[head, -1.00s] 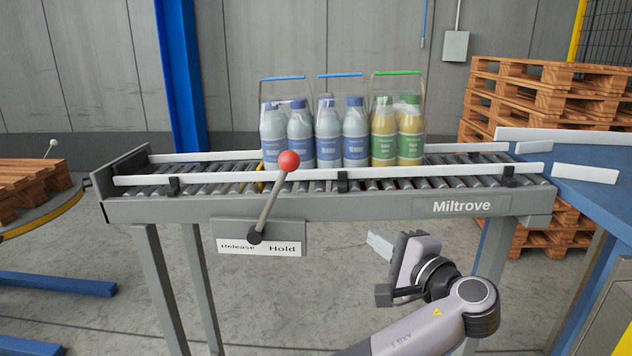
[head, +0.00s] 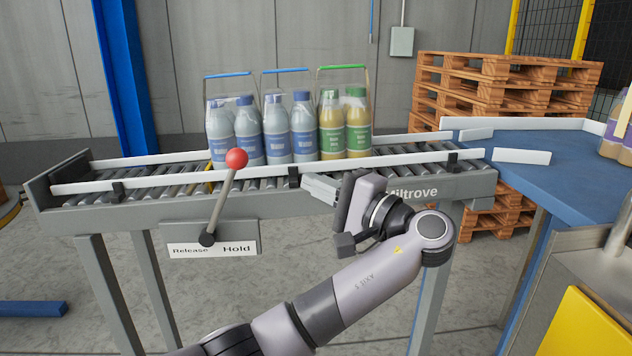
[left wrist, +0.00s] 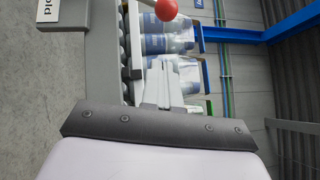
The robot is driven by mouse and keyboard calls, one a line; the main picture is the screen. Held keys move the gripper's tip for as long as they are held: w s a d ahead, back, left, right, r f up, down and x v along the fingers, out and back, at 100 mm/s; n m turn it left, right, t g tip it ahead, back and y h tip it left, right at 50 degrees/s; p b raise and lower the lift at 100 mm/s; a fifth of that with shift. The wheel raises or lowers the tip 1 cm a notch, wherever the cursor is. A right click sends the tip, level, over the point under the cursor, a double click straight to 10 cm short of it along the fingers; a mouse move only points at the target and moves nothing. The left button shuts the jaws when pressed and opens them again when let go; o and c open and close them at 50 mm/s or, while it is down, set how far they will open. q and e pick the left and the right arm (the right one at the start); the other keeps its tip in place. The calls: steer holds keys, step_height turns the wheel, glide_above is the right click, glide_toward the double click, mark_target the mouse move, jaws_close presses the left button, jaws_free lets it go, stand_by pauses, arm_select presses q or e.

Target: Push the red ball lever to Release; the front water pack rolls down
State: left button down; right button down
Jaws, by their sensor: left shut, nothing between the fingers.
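The red ball lever (head: 236,159) stands on the conveyor's front panel, its rod tilted to the right, toward Hold. The label plate (head: 213,249) reads Release at left and Hold at right. My left gripper (head: 312,187) is shut and empty, right of the ball and a little lower, apart from it. In the left wrist view, the red ball (left wrist: 166,9) is beyond the closed fingers (left wrist: 164,75). The leftmost water pack (head: 236,135) has a blue handle and stands on the rollers. My right gripper is not in view.
A green-handled pack of yellow bottles (head: 345,125) stands right of the water packs. The roller conveyor (head: 300,204) has white guide rails (head: 130,182). A blue table (head: 555,180) and stacked pallets (head: 500,95) are at right. The rollers left of the packs are free.

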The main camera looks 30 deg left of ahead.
arm_select(q)
steer(key=s+p+x, duration=0.2)
steer(key=x, duration=0.7)
steer(key=shift+s+a+r, duration=0.15)
steer(key=shift+s+a, duration=0.15)
steer(key=shift+a, duration=0.25)
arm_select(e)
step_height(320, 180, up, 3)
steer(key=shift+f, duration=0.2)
